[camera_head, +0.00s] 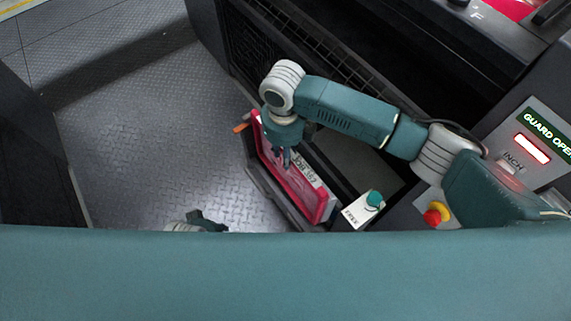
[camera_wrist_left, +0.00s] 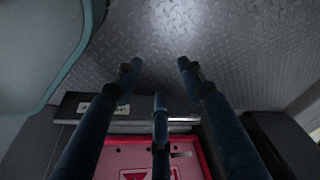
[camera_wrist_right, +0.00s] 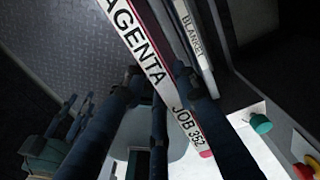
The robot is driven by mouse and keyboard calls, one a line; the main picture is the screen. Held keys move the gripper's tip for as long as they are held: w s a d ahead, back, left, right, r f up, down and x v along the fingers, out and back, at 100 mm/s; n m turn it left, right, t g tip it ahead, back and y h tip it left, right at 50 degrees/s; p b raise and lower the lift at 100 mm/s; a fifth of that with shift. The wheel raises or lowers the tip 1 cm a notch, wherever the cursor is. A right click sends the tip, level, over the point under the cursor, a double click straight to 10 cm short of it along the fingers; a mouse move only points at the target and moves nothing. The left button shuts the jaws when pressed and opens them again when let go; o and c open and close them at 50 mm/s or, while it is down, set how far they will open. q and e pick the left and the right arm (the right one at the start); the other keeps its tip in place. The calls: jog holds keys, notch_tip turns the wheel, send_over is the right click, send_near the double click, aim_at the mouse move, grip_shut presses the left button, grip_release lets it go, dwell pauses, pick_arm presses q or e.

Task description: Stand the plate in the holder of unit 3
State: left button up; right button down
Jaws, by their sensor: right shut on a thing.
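The plate (camera_head: 312,207), magenta with a white lettered strip, is below my right gripper (camera_head: 284,157) in the head view. In the right wrist view, its strip (camera_wrist_right: 140,45) reads "AGENTA JOB 352" and runs between the fingers of my right gripper, which is shut on it. My left gripper (camera_head: 208,222) shows only partly at the bottom of the head view. In the left wrist view, its fingers (camera_wrist_left: 158,75) are apart and empty, with a magenta panel below. A dark tray-like frame (camera_head: 268,190) lies along the plate; whether the plate is seated in it cannot be told.
A pale strip marked "BLANKET" (camera_wrist_right: 191,38) runs beside the plate. A white box with a teal knob (camera_head: 358,210) and a red-and-yellow button (camera_head: 436,214) stand to the right. A sign reads "GUARD OPE" (camera_head: 548,131). Patterned metal floor (camera_head: 170,130) is clear on the left.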

jog(key=shift+f+b, duration=0.4)
jog(key=shift+f, duration=0.4)
jog(key=shift+f+b, duration=0.4)
jog(key=shift+b, duration=0.1)
pick_arm(q)
jog(key=w+b+v, duration=0.2)
jog(key=b+v, duration=0.2)
jog(key=v, duration=0.6)
jog(key=shift+s+r+t, duration=0.25)
jog(key=shift+r+t, duration=0.15)
pick_arm(e)
notch_tip(320, 180, down, 8)
jog(key=shift+r, duration=0.2)
pick_arm(q)
jog(key=shift+a, duration=0.1)
pick_arm(e)
jog(key=shift+f, duration=0.35)
jog(key=c, duration=1.3)
grip_release()
